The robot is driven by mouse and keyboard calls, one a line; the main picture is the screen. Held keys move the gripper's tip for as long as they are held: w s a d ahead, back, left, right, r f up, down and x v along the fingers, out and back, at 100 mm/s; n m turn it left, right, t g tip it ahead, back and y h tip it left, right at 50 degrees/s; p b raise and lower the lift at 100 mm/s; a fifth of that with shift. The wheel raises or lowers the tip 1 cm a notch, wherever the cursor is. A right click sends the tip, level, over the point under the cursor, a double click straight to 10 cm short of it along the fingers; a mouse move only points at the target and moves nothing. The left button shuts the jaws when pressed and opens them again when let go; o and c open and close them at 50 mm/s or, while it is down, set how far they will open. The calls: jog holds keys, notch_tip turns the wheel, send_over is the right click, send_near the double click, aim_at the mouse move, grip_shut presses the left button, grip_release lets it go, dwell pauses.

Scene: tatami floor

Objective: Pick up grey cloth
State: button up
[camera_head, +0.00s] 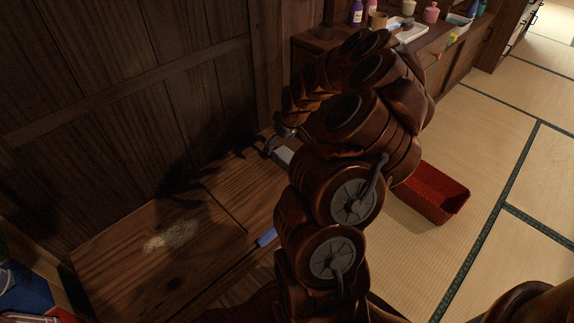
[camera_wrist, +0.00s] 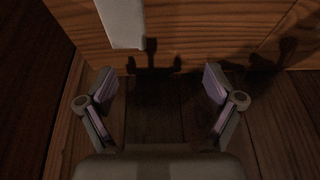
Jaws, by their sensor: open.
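A light grey cloth (camera_wrist: 122,22) shows at the top of the wrist view, lying flat over the edge of a wooden surface. A grey piece that looks like it (camera_head: 284,156) shows beside my arm in the head view, partly hidden by the arm. My gripper (camera_wrist: 160,86) is open, with nothing between its fingers. The cloth lies ahead of the fingers and left of centre, apart from them. In the head view my gripper (camera_head: 277,140) is small and dark near the wooden wall.
A low wooden surface (camera_head: 130,270) bears a pale patch (camera_head: 171,236) and a blue piece (camera_head: 266,237) at its edge. A red box (camera_head: 432,190) stands on the tatami (camera_head: 400,262). A wooden cabinet (camera_head: 457,62) holds bottles and trays. A wooden wall (camera_head: 120,90) stands close behind.

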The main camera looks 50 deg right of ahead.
send_over(288, 155)
jog(key=s, duration=0.2)
notch_tip(288, 155, down, 4)
jog(key=shift+r+h+b, duration=0.1)
jog(key=shift+h+b, duration=0.2)
jog(key=shift+b, duration=0.05)
jog(key=shift+b+x, duration=1.15)
jog(key=shift+x, duration=2.7)
jog(key=shift+s+f, duration=0.1)
jog(key=shift+f, duration=0.15)
jog(key=c, duration=1.2)
jog(key=shift+c, duration=0.2)
